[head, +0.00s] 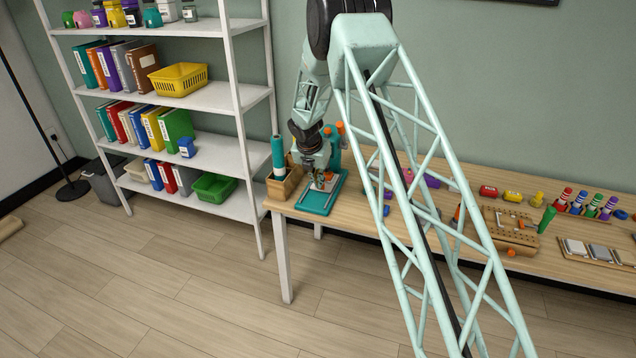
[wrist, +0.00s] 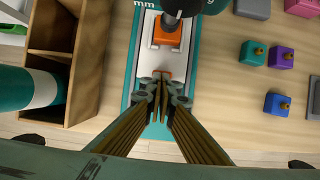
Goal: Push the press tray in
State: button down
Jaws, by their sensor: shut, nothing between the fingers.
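The press (head: 335,192) is a teal stand at the left end of the table; its teal base also shows in the wrist view (wrist: 128,95). Its pale press tray (wrist: 148,62) lies along the base, with an orange block (wrist: 168,32) under the round press head. A smaller orange part (wrist: 164,73) shows at the tray's near end, right by my fingertips. My gripper (wrist: 162,88) is shut and empty, pointing down over the near end of the tray. Its fingers hide part of that end, and I cannot tell whether they touch it. In the head view my gripper (head: 321,181) is small, over the press.
A wooden holder (wrist: 92,70) with a teal roll (wrist: 30,88) stands close on the left. Small teal (wrist: 252,53), purple (wrist: 281,55) and blue (wrist: 277,104) blocks lie to the right. The tabletop between them and the press is clear. A shelf (head: 205,97) stands further left.

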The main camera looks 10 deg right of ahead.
jog(key=shift+s+f, duration=0.1)
jog(key=shift+s+a+b, duration=0.4)
jog(key=shift+s+a, duration=0.05)
jog(key=shift+s, duration=0.25)
jog(key=shift+s+a+r+b, duration=0.15)
jog(key=shift+s+a+r, duration=0.15)
jog(key=shift+s, duration=0.2)
jog(key=shift+s+a+r+b, duration=0.15)
jog(key=shift+s+a, duration=0.25)
jog(key=shift+s, duration=0.1)
jog(key=p+v, duration=0.2)
jog(key=v, duration=0.7)
jog(key=shift+r, duration=0.15)
